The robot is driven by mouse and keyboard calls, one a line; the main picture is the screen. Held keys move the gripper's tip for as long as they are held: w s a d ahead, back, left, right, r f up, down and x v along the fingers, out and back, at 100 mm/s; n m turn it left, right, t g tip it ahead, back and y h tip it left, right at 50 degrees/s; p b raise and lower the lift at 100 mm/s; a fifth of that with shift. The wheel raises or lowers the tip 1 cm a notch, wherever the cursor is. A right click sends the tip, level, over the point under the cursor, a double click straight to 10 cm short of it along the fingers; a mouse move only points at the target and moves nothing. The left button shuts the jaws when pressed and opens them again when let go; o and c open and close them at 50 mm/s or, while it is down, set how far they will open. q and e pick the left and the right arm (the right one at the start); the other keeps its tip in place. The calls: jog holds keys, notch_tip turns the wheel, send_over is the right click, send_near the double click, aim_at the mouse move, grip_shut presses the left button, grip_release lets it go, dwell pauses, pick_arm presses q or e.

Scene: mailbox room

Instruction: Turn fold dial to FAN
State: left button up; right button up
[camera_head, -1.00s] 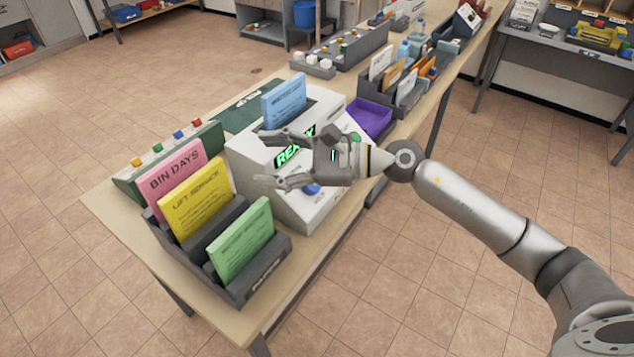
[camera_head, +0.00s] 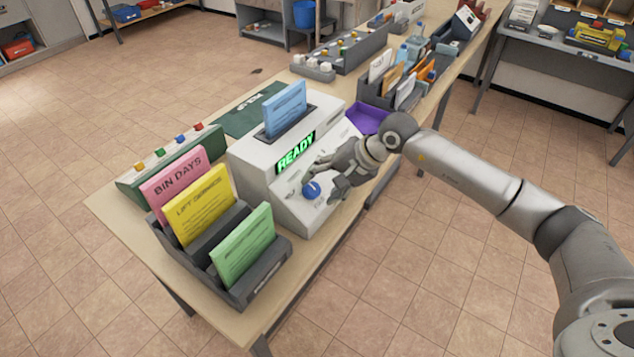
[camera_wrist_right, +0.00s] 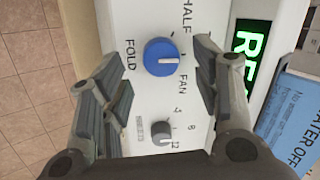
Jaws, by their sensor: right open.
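The fold dial is a round blue knob (camera_head: 311,189) on the sloped front of a white machine (camera_head: 260,155). In the right wrist view the blue knob (camera_wrist_right: 161,57) has a white pointer line aimed to the picture's right, between the HALF label (camera_wrist_right: 187,16) and the FAN label (camera_wrist_right: 183,85). My right gripper (camera_head: 324,182) is open at the knob; in the right wrist view its fingers stand on either side of it, apart from it. Whether the fingertips touch the panel I cannot tell. My left gripper is not in view.
A small grey knob (camera_wrist_right: 160,131) with number marks sits beside the dial. A green READY display (camera_head: 296,152) and an upright blue card (camera_head: 286,108) are on the machine. A rack (camera_head: 262,281) with pink, yellow and green cards stands close by. A purple tray (camera_head: 367,118) lies behind.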

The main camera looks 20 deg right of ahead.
aim_at(315, 189)
jog(key=shift+x, duration=1.5)
jog(key=shift+c, duration=0.2)
jog(key=c, duration=1)
